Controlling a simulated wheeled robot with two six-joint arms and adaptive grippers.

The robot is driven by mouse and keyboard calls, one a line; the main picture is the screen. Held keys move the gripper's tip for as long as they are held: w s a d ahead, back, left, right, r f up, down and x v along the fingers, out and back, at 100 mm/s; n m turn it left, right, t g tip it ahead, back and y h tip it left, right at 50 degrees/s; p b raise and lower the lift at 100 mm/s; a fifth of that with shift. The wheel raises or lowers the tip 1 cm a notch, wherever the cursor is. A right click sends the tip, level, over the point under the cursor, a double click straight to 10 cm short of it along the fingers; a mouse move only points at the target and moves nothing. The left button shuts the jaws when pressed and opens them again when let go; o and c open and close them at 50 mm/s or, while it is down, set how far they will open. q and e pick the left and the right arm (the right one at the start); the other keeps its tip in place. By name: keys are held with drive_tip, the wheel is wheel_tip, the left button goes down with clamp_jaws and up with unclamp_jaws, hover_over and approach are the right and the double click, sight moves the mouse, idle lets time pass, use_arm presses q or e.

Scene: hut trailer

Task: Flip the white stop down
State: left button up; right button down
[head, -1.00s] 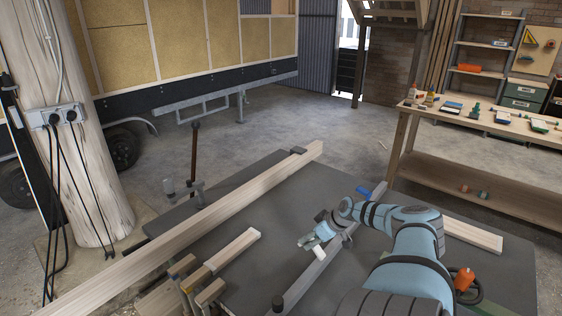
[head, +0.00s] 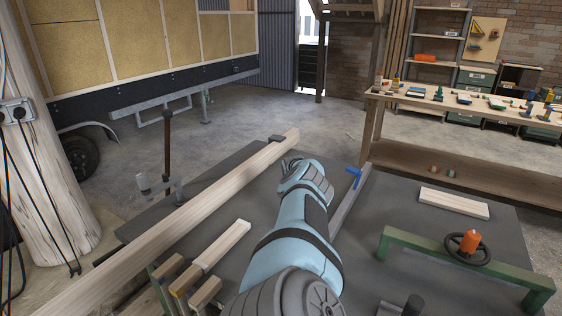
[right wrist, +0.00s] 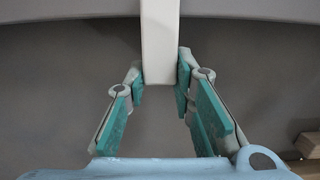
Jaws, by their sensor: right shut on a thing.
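The white stop (right wrist: 160,40) is a pale, flat bar pointing down the picture in the right wrist view. My right gripper (right wrist: 162,76) has its teal-padded fingers on both sides of the stop's lower end, shut on it. In the head view my right arm covers the white stop, and I cannot make out the gripper's fingers there. The grey rail (head: 347,200) shows partly to the right of my arm, with a blue stop (head: 354,176) near its far end. My left gripper is in neither current view.
The rail lies on a dark grey tabletop (head: 395,205). A long timber beam (head: 190,212) crosses it at left. A short wooden board (head: 454,203) lies at right, behind a green frame (head: 430,255) with an orange-handled wheel (head: 468,247). A workbench (head: 470,112) stands behind.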

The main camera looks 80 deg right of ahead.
drive_tip(key=shift+w+f, duration=0.15)
drive_tip(key=shift+f, duration=0.05)
idle(0.3)
drive_tip(key=c, duration=1.4)
unclamp_jaws()
drive_tip(key=shift+o, duration=0.2)
